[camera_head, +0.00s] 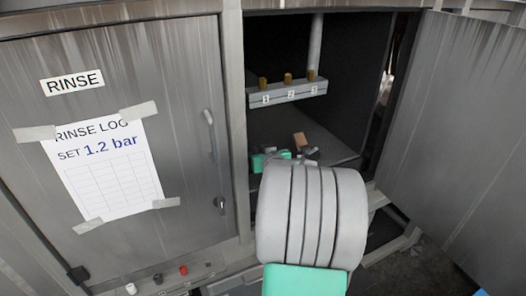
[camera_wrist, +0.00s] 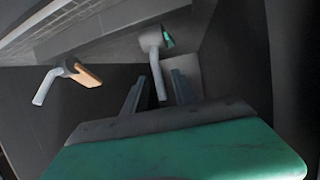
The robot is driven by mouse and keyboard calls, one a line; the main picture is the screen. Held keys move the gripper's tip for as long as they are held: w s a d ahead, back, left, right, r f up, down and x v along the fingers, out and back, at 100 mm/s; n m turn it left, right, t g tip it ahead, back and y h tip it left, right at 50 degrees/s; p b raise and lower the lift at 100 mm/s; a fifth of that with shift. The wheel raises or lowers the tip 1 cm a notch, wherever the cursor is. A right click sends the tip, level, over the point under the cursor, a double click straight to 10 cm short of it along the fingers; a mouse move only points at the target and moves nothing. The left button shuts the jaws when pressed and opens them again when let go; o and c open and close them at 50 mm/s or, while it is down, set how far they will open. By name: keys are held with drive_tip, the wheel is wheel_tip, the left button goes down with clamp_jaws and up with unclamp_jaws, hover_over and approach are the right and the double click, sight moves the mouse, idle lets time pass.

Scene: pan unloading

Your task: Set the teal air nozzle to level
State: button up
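In the wrist view, the teal air nozzle (camera_wrist: 168,40) is a small teal piece on a pale grey fitting, with a grey stem (camera_wrist: 158,75) running down from it. My gripper (camera_wrist: 160,80) has its two dark fingers apart, one on each side of the stem, with gaps visible on both sides. Whether the nozzle is level cannot be told from this tilted view. In the head view, my arm reaches into the open cabinet and hides most of my gripper. Small green patches (camera_head: 258,162) show there; I cannot tell which is the nozzle.
An orange-brown piece (camera_wrist: 86,76) on a bent grey pipe (camera_wrist: 44,86) is to the left in the wrist view. Above my gripper, a numbered rail (camera_head: 288,94) carries three brass fittings. The open cabinet door (camera_head: 455,130) stands at right; a closed RINSE door (camera_head: 185,130) is at left.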

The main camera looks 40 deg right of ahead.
drive_tip(key=b+v, duration=0.1)
drive_tip(key=v, duration=0.6)
drive_tip(key=shift+s+a, duration=0.15)
drive_tip(key=shift+s, duration=0.1)
